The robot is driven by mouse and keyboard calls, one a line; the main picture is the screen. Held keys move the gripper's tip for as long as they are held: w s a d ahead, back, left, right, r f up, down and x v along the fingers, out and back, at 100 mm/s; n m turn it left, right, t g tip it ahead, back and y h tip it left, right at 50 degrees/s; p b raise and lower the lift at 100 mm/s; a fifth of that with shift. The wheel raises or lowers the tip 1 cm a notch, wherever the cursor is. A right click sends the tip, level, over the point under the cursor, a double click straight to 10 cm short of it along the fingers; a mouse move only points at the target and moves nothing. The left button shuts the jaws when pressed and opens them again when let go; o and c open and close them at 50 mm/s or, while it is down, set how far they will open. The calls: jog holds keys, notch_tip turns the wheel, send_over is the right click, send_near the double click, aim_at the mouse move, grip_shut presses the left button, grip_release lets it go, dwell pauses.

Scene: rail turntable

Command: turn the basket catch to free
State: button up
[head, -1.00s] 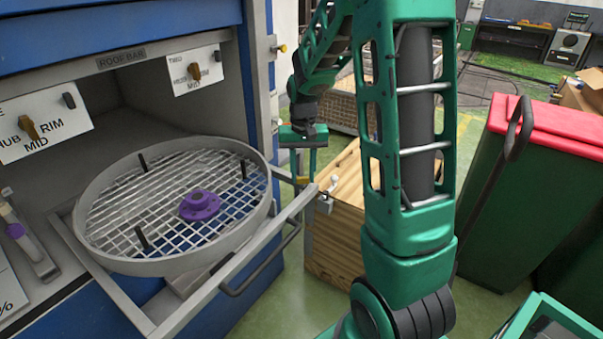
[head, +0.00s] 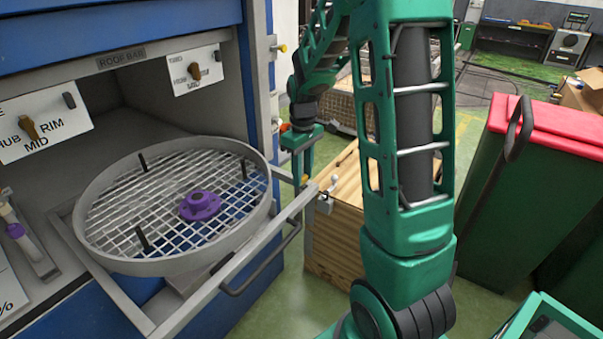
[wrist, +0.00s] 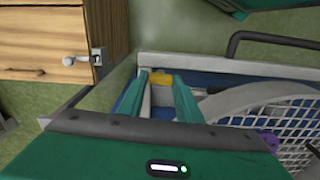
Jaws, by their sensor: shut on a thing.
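The basket (head: 98,262) is a round grey mesh tray on a pulled-out frame, with a purple hub (head: 200,206) in its middle. The basket catch is a small yellow piece (head: 304,179) at the frame's outer right corner. In the wrist view the yellow catch (wrist: 161,78) shows between my green fingers. My gripper (wrist: 160,88) points down over that corner and is shut on the catch. The fingers hide part of the catch, so its exact angle is hard to read. The basket's rim (wrist: 245,98) lies right of the fingers in the wrist view.
A wooden cabinet (head: 336,232) with a metal latch stands close right of the catch. A black handle (head: 262,268) runs along the frame's front. Two dials on white panels (head: 40,125) sit at the machine's opening. A red-lidded green bin (head: 540,170) stands at right.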

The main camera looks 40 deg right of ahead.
aim_at(303, 177)
jog(key=shift+d+n, duration=0.15)
jog(key=shift+n, duration=0.35)
jog(key=o, duration=1)
jog(key=shift+o, duration=0.2)
jog(key=shift+r, duration=0.1)
notch_tip(303, 177, up, 11)
jog(key=shift+f, duration=0.2)
